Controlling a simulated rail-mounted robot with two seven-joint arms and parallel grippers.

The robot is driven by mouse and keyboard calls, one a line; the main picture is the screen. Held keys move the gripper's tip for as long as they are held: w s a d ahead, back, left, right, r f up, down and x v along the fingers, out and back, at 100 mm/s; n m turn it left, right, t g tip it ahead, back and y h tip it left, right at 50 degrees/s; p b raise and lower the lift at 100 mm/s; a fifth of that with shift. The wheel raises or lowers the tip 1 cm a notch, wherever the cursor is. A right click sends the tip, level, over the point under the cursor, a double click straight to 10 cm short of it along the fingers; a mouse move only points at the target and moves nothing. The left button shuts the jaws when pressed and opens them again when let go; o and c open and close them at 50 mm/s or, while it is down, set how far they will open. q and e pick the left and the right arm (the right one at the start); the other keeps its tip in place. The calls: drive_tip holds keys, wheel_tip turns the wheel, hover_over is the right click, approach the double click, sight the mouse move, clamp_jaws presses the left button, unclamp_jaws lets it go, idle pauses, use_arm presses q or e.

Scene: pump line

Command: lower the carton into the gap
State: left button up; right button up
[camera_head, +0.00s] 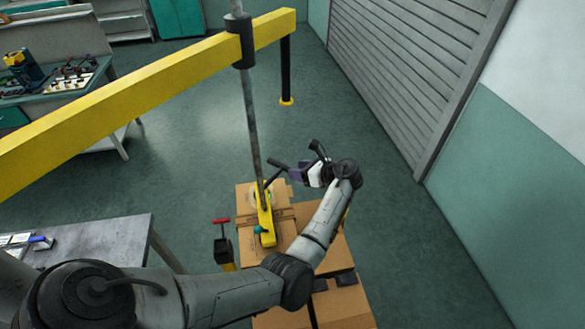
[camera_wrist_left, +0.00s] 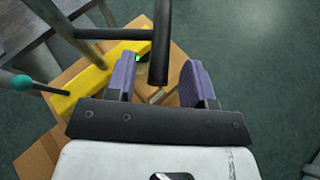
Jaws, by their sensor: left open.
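Brown cartons (camera_head: 281,235) stand in a group below the rod in the head view, and carton tops also show in the left wrist view (camera_wrist_left: 35,160). A yellow fitting (camera_head: 265,216) at the foot of a grey rod (camera_head: 251,120) rests on or just over one carton; I cannot tell which. My left gripper (camera_head: 294,173) is open above the cartons, its purple fingers pointing left. In the left wrist view, a dark bar handle (camera_wrist_left: 160,45) shows between the open fingers (camera_wrist_left: 158,70), not gripped. The gap cannot be made out. My right gripper is not in view.
A yellow beam (camera_head: 150,92) crosses overhead and carries the rod. A red-handled device (camera_head: 222,240) stands left of the cartons. A grey table (camera_head: 100,240) is at the lower left, a workbench (camera_head: 60,95) at the upper left. The floor to the right is clear.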

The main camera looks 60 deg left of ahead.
use_arm(q)
drive_tip(key=shift+x, duration=1.4)
clamp_jaws()
